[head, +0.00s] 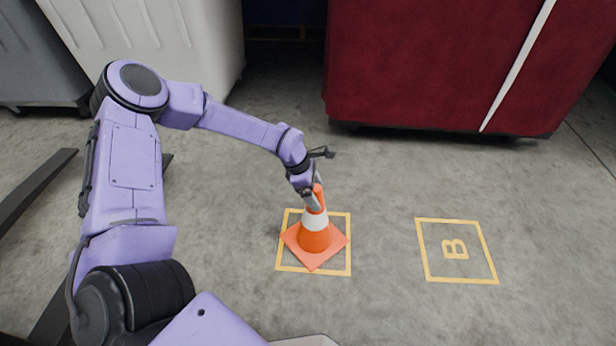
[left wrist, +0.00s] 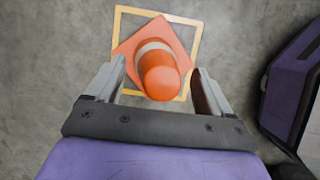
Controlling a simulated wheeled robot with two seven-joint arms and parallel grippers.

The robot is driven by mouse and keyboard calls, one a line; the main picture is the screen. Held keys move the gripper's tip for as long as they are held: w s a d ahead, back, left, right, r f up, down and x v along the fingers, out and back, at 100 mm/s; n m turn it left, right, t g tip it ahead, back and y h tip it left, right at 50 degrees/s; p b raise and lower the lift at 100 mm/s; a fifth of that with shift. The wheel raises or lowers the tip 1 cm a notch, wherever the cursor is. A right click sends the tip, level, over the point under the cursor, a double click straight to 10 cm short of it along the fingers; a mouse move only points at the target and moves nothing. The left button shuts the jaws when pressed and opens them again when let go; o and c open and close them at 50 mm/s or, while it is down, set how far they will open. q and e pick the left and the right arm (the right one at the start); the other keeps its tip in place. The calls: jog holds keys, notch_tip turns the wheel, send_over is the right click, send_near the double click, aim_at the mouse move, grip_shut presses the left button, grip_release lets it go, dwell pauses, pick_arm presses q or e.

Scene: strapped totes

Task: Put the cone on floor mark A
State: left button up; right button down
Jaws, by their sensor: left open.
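The orange cone (head: 314,238) with a white band stands upright on the floor, its square base turned diagonally inside a yellow square outline (head: 283,270). The cone covers the middle of that square, so no letter shows there. My left gripper (head: 313,194) is at the cone's top. In the left wrist view the cone (left wrist: 160,75) is between the open fingers of the left gripper (left wrist: 160,85), with a gap on each side. The yellow outline (left wrist: 120,22) shows around the base there too. My right gripper is not in view.
A second yellow square marked B (head: 455,249) lies to the right and is empty. A dark red tote (head: 430,70) with a white strap and a pale tote (head: 170,40) stand at the back. Grey floor between them is clear.

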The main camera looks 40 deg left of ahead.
pick_arm(q)
jog(key=p+v, duration=0.5)
jog(key=v, duration=0.5)
jog(key=s+f+m+g+y, duration=0.3)
jog(key=s+f+m+y, duration=0.65)
jog(key=s, duration=0.75)
jog(key=s+d+f+m+t+h, duration=0.1)
jog(key=s+d+f+m, duration=0.2)
jog(key=s+m, duration=0.1)
jog(key=s+d+f+m+t+h, duration=0.1)
jog(key=s+d+f+m+t, duration=0.1)
jog(key=s, duration=0.5)
jog(key=shift+s+d+f+m+t, duration=0.3)
jog(key=shift+d+f+m, duration=0.3)
jog(key=shift+m, duration=0.35)
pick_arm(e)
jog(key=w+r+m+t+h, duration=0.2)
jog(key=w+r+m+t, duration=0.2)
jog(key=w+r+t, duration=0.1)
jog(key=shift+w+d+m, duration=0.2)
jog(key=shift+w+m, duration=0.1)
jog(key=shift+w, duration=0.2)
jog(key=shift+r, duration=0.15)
